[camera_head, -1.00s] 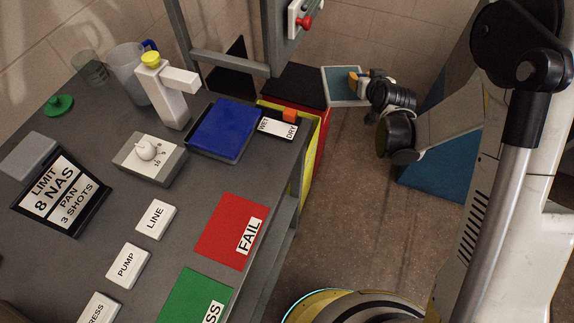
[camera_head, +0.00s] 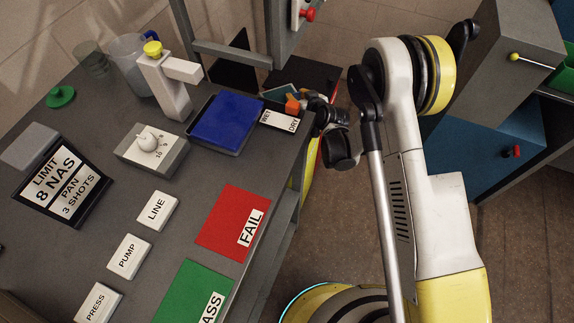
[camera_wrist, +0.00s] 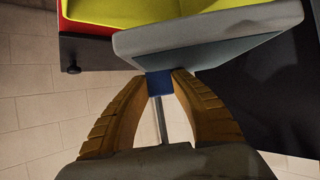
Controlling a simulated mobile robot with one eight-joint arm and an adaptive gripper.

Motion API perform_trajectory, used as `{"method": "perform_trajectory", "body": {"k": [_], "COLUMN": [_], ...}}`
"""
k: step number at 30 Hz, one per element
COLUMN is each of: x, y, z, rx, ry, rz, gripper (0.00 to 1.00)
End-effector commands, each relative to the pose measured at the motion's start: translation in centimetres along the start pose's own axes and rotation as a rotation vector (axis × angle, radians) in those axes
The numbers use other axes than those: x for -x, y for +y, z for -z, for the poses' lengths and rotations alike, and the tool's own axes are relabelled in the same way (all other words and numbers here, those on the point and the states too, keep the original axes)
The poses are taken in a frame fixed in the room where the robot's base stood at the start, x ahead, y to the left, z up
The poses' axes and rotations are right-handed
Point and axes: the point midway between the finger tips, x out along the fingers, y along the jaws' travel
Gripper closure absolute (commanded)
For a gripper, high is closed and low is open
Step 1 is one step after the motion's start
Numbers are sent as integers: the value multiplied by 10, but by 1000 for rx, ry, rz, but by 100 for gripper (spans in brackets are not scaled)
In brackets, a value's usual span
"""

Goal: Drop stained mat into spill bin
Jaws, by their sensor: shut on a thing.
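My gripper (camera_wrist: 160,88) is shut on a small blue tab (camera_wrist: 160,81) at the edge of a grey slab, which I take to be the stained mat (camera_wrist: 212,38). In the head view the mat shows only as a small teal patch (camera_head: 279,92) behind the table's far right corner. There my gripper (camera_head: 307,103) is partly hidden. In the wrist view a yellow bin (camera_wrist: 125,10), likely the spill bin, lies beyond the mat, which overlaps it in the picture. I cannot tell whether the mat touches the bin. No stain is visible.
A red part (camera_wrist: 32,20) borders the yellow one in the wrist view. A blue cabinet (camera_head: 480,150) stands right.

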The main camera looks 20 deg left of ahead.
Motion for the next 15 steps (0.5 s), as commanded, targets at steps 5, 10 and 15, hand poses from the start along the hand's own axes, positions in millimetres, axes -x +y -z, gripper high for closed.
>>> {"method": "perform_trajectory", "body": {"k": [5, 10, 15], "x": [-9, -9, -9], "y": [0, 0, 0], "z": [-17, -18, -17], "rx": [0, 0, 0], "ry": [0, 0, 0], "rz": [0, -1, -1], "gripper": [100, 100, 54]}}
